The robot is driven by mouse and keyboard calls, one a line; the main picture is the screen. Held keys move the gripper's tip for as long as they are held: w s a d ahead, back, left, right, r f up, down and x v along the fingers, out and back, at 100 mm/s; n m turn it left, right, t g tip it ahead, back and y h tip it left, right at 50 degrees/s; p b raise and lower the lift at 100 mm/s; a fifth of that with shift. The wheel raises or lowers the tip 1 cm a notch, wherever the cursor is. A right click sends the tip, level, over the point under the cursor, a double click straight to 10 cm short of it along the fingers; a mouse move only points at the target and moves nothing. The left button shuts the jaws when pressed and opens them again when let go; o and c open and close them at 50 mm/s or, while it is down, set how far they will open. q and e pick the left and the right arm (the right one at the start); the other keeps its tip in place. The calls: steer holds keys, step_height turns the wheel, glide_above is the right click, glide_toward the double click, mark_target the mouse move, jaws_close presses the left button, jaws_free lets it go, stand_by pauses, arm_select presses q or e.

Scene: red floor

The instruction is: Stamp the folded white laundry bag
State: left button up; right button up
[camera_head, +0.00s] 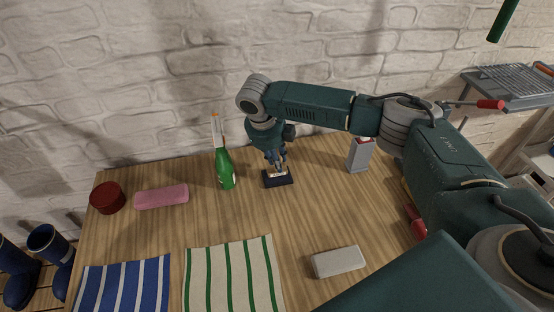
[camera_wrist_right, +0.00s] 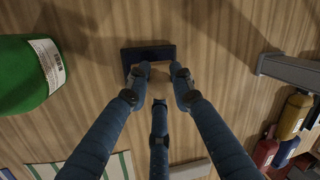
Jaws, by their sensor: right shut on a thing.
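A small stamp with a dark base (camera_head: 278,180) stands on the wooden table near the middle back. It also shows as a dark bar in the wrist view (camera_wrist_right: 147,55). My right gripper (camera_head: 276,166) points down and is shut on the stamp's upper part, which the fingers mostly hide. In the wrist view the right gripper's fingertips (camera_wrist_right: 158,80) close around it just at the base. A flat whitish block, seemingly the folded white laundry bag (camera_head: 338,262), lies at the front right of the table, apart from the stamp. My left gripper is not in view.
A green bottle (camera_head: 225,168) stands close left of the stamp; a grey box (camera_head: 359,155) stands to its right. A pink block (camera_head: 161,197) and red tin (camera_head: 107,198) sit left. Striped cloths (camera_head: 233,277) lie in front. Bare wood separates stamp and bag.

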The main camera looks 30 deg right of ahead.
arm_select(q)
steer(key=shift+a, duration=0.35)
arm_select(e)
steer(key=shift+f, duration=0.15)
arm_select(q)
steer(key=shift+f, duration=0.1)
arm_select(e)
steer(key=shift+f, duration=0.4)
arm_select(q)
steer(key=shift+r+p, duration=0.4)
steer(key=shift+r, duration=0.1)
arm_select(e)
steer(key=shift+s+f, duration=0.15)
steer(key=shift+s, duration=0.05)
stand_by(2.0)
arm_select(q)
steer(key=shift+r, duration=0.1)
